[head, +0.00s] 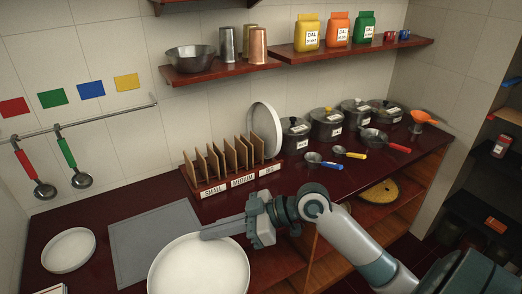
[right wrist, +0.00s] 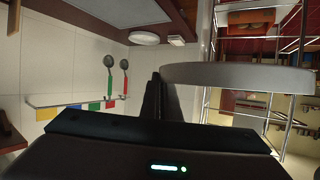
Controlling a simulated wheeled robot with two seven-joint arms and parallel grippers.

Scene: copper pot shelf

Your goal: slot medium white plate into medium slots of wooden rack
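The white plate (head: 198,268) in my right gripper is near the front of the head view, lying roughly flat, its lower edge cut off by the frame. My right gripper (head: 218,230) is shut on its far right rim. In the right wrist view the plate (right wrist: 240,76) shows edge-on, with the fingers (right wrist: 158,95) at its left end. My left gripper is not in view.
A smaller white plate (head: 68,250) lies at the counter's left, beside a grey mat (head: 150,240). Several lidded pots (head: 326,124) and pans stand right of the rack. A shelf (head: 220,72) with cups hangs above. Ladles (head: 82,178) hang at left.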

